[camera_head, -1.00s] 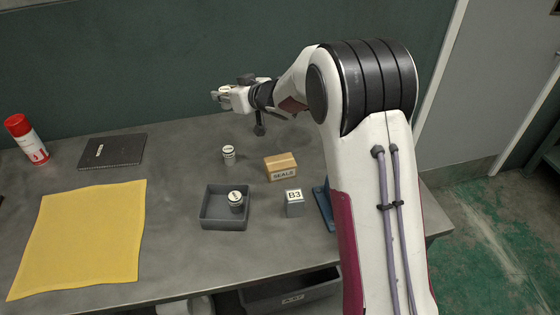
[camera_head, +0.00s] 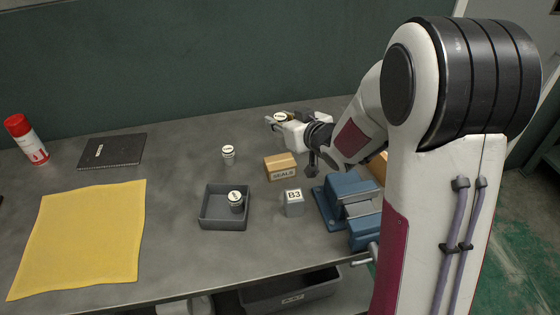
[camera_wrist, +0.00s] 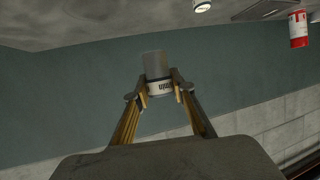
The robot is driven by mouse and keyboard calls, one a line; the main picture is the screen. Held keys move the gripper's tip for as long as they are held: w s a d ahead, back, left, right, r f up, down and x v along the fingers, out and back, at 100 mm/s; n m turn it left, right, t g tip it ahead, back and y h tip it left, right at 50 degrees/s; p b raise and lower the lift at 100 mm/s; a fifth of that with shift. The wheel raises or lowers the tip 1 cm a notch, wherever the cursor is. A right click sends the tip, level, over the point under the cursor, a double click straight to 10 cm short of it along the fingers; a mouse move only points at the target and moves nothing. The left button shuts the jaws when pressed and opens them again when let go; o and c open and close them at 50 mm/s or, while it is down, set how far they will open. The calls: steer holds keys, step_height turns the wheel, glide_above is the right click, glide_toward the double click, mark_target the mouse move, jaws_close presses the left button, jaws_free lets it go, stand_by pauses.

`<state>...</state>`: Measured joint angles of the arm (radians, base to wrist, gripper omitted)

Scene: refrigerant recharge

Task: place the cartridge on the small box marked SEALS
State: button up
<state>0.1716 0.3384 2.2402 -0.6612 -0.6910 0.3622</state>
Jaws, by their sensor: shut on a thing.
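My gripper (camera_head: 275,122) is shut on a cartridge (camera_head: 281,116) with a white top and holds it in the air, in the head view above and behind the small box. In the wrist view the cartridge (camera_wrist: 157,66), a grey cylinder with a white lettered band, sits between my fingertips (camera_wrist: 160,89). The small tan box marked SEALS (camera_head: 281,167) stands on the table with its top bare. A similar cartridge (camera_head: 228,154) stands to the left of the box. Another (camera_head: 236,202) stands in the grey tray (camera_head: 212,222).
A grey block marked B3 (camera_head: 293,208) stands in front of the box. A blue vise (camera_head: 345,193) is at the right, close to my arm. A yellow cloth (camera_head: 80,240), a dark notebook (camera_head: 113,151) and a red-capped can (camera_head: 28,140) lie or stand at the left.

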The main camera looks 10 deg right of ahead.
stand_by(0.4)
glide_above(280, 161)
steer(key=shift+f, duration=2.9)
steer(key=shift+f, duration=2.1)
steer(key=o, duration=1.2)
steer(key=shift+f, duration=0.15)
steer(key=shift+c, duration=0.2)
steer(key=shift+r, duration=0.2)
